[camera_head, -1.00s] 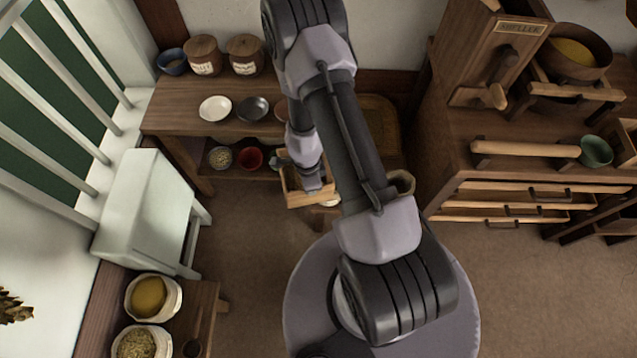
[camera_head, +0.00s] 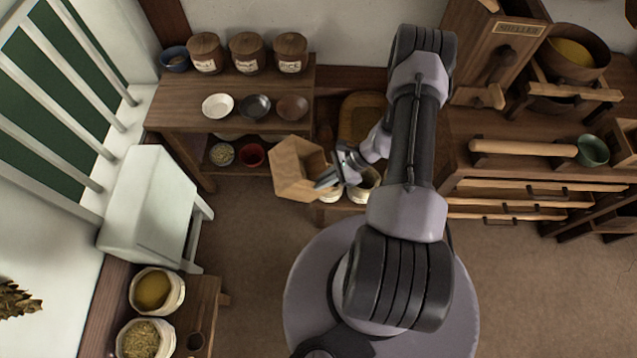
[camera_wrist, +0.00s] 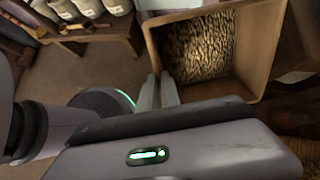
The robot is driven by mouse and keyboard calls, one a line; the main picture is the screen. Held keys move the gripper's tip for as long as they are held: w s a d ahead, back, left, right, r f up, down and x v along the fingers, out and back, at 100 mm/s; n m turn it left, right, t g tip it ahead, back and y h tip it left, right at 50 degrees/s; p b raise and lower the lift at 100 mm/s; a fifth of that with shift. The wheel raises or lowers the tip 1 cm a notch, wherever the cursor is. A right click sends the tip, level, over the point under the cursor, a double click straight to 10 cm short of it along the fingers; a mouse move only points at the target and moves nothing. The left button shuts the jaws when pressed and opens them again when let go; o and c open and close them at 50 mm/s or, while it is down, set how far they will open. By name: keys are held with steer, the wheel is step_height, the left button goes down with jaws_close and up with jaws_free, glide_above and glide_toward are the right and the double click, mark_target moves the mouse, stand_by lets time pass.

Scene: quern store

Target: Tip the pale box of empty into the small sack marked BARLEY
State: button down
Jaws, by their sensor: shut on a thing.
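My gripper (camera_head: 328,179) is shut on the near wall of a pale wooden box (camera_head: 291,170). The box is held in the air, tilted, in front of the back bench. The wrist view shows the box (camera_wrist: 262,42) open, with striped brown grain (camera_wrist: 199,48) inside; my fingers (camera_wrist: 158,93) are at its rim. Small pale sacks stand on a low stand beneath and right of the box; one sack (camera_head: 362,188) shows beside my gripper. Several labelled sacks (camera_wrist: 90,7) also show in the wrist view. I cannot read which is marked BARLEY.
The back bench (camera_head: 180,118) holds lidded jars (camera_head: 248,53) and small bowls (camera_head: 256,106). A white chest (camera_head: 150,205) stands left, with two open sacks (camera_head: 157,290) at lower left. A wooden cabinet (camera_head: 530,170) stands right. The floor between (camera_head: 250,240) is clear.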

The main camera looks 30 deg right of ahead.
mark_target(332, 188)
steer(key=shift+s+d+f+t+y+b, duration=0.25)
steer(key=shift+d+f+y+b, duration=0.5)
steer(key=shift+b, duration=1.2)
steer(key=shift+s+d+f+t+y+b, duration=0.1)
steer(key=shift+d+f+t+y+b, duration=0.15)
steer(key=shift+f+y+b, duration=0.45)
steer(key=shift+s+d+f+t+y, duration=0.1)
steer(key=shift+d+f+t+y, duration=0.2)
steer(key=shift+y, duration=0.4)
steer(key=shift+s+d+f+t+y, duration=0.15)
steer(key=shift+d+y, duration=0.25)
steer(key=shift+y, duration=0.25)
steer(key=shift+r+p, duration=0.15)
steer(key=shift+p, duration=0.25)
